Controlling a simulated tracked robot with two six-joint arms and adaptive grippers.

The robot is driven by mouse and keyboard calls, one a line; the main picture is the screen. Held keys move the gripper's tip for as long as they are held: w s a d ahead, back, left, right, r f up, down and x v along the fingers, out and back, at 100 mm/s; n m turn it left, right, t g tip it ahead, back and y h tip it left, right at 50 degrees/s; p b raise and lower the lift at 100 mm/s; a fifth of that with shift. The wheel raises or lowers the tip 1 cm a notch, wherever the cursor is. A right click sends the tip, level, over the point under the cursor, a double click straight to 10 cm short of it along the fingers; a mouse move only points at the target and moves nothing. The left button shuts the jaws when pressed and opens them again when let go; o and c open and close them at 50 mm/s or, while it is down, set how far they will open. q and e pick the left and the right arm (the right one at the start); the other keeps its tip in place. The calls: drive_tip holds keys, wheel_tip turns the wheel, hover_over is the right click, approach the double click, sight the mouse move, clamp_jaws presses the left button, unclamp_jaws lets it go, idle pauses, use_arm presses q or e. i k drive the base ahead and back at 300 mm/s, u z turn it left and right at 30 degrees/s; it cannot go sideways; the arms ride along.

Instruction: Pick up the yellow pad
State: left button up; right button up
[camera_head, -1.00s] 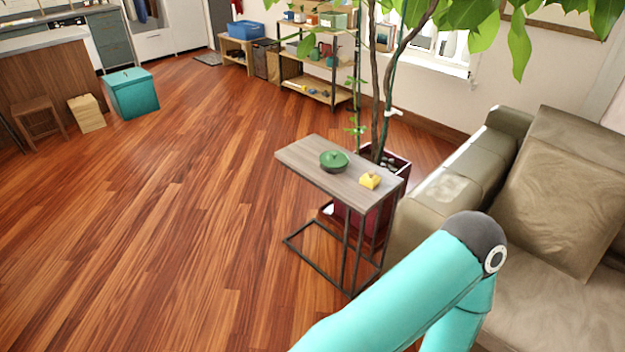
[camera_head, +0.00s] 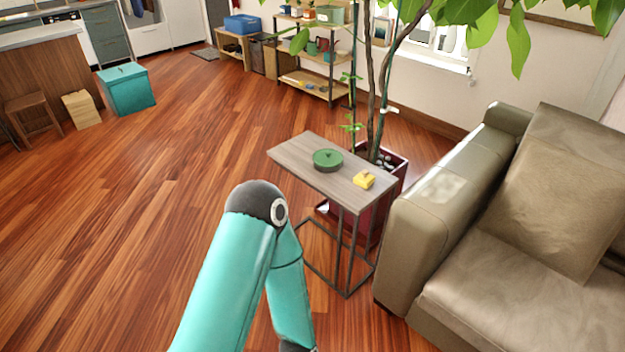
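The yellow pad (camera_head: 364,180) is a small yellow block with a smaller piece on top. It lies near the right front corner of a narrow grey side table (camera_head: 301,150). A round green lidded dish (camera_head: 327,160) stands to its left on the same table. One of my teal arms rises from the bottom of the view, bent at its elbow, in front of the table and left of the pad. Neither of my grippers is in view.
A grey-brown sofa (camera_head: 433,208) stands close right of the table. A potted plant (camera_head: 398,160) is right behind it, its leaves hanging above. A teal box (camera_head: 127,90) and wooden stool (camera_head: 33,114) are far left. The wooden floor on the left is clear.

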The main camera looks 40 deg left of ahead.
sight(365, 178)
drive_tip(key=z, duration=0.4)
drive_tip(key=i, duration=0.1)
drive_tip(key=u, duration=0.95)
drive_tip(key=k, duration=0.95)
drive_tip(key=u, duration=0.2)
drive_tip(key=i, duration=0.95)
drive_tip(key=z, duration=0.2)
drive_tip(key=k, duration=0.95)
drive_tip(key=u, duration=0.15)
drive_tip(key=i, duration=0.55)
